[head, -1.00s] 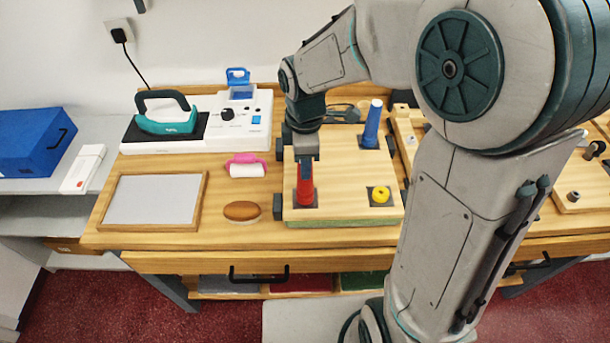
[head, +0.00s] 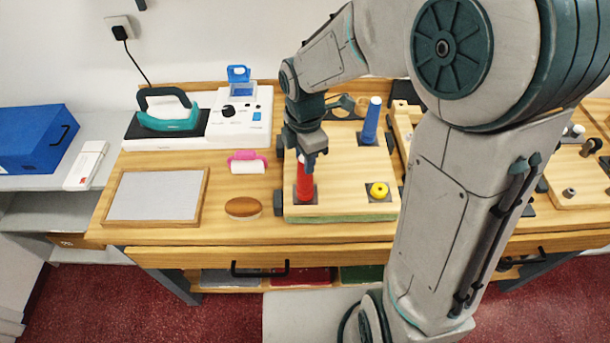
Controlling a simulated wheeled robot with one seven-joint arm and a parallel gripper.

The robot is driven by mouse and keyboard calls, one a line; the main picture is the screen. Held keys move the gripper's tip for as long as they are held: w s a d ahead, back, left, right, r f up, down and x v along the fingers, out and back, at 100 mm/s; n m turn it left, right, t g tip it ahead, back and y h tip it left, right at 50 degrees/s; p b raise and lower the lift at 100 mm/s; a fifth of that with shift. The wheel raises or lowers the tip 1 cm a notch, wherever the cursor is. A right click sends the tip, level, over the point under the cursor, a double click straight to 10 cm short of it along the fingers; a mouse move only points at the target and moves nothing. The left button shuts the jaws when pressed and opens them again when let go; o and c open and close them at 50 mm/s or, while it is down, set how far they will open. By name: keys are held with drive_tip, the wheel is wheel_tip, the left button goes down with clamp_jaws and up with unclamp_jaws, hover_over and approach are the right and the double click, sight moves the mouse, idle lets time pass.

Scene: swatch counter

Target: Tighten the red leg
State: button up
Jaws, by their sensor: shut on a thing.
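The red leg (head: 305,188) stands upright on a dark square plate at the front left of a wooden board (head: 338,209). My gripper (head: 307,164) points down over it and is shut on its upper end, which the fingers partly hide. A blue leg (head: 371,124) stands at the back right of the same board, leaning slightly in the picture. A yellow round piece (head: 379,190) sits on a dark plate at the front right. The thread under the red leg is hidden.
A teal iron (head: 168,119) on a white station stands at the back left. A pink-handled roller (head: 248,162), a brown oval brush (head: 242,208) and a grey framed panel (head: 155,195) lie left of the board. Dark clamps edge the board. My arm hides the right side.

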drive_tip(key=shift+m+b, duration=0.4)
drive_tip(key=shift+m, duration=1.8)
drive_tip(key=o, duration=1.4)
wheel_tip(320, 180, up, 6)
drive_tip(key=p, duration=0.5)
drive_tip(key=s+d+r+m+t+b, duration=0.1)
drive_tip(key=s+d+m, duration=0.3)
drive_tip(key=m, duration=0.2)
drive_tip(key=s+d+r+m+t+b, duration=0.1)
drive_tip(key=s+d+m+b, duration=0.1)
drive_tip(key=s+d+m, duration=0.2)
drive_tip(key=s+d+r+m+t+b, duration=0.1)
drive_tip(key=s+d+m, duration=0.3)
drive_tip(key=m, duration=0.4)
drive_tip(key=shift+s+r+t+b, duration=0.35)
drive_tip(key=shift+r+t, duration=0.05)
drive_tip(key=shift+r, duration=0.15)
